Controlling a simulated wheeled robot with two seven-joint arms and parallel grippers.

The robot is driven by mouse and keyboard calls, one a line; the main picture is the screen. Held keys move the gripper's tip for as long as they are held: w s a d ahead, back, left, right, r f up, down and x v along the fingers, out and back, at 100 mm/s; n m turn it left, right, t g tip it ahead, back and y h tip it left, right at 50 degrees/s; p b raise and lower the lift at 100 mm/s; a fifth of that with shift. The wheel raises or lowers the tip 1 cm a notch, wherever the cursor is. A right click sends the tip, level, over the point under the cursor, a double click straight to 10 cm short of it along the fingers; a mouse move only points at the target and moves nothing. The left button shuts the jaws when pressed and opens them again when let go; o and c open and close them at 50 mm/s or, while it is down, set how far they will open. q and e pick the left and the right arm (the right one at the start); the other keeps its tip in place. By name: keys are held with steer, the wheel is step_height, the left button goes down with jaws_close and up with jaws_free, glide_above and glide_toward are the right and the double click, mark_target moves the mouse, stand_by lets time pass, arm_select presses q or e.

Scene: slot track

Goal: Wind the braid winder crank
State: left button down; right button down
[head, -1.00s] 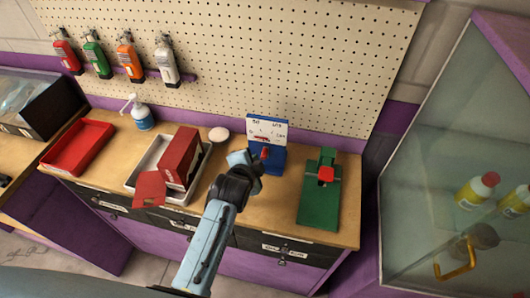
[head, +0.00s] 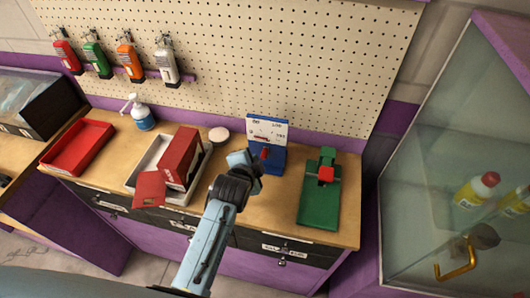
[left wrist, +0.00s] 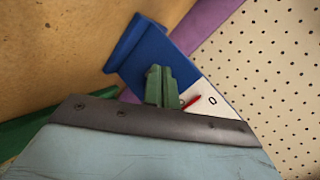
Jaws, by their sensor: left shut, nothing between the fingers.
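A blue stand with a white marked panel (head: 267,131) sits on the wooden bench near the pegboard, with a red handle (head: 264,153) at its front. I cannot tell for sure that this is the winder crank. My left gripper (head: 256,168) is close in front of the stand, largely hidden by its own wrist. In the left wrist view its fingers (left wrist: 163,88) are shut and empty, in front of the blue stand (left wrist: 150,60); contact cannot be told. A red pointer (left wrist: 190,101) shows on the white panel there. My right gripper is not in view.
A green device with a red block (head: 326,174) stands right of the blue stand. A white tray (head: 143,164) with a red box (head: 180,157) and a red tray (head: 77,147) lie left.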

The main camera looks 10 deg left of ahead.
mark_target(265, 157)
arm_select(q)
steer(key=shift+w, duration=0.4)
steer(key=shift+w, duration=0.25)
steer(key=shift+d+r, duration=0.1)
stand_by(0.5)
steer(key=shift+d+r+p, duration=0.3)
steer(key=shift+d+p, duration=0.05)
steer(key=shift+p, duration=0.3)
steer(key=shift+d, duration=0.15)
steer(key=shift+d+r+p, duration=0.25)
steer(key=shift+d+p, duration=0.1)
steer(key=shift+d, duration=0.05)
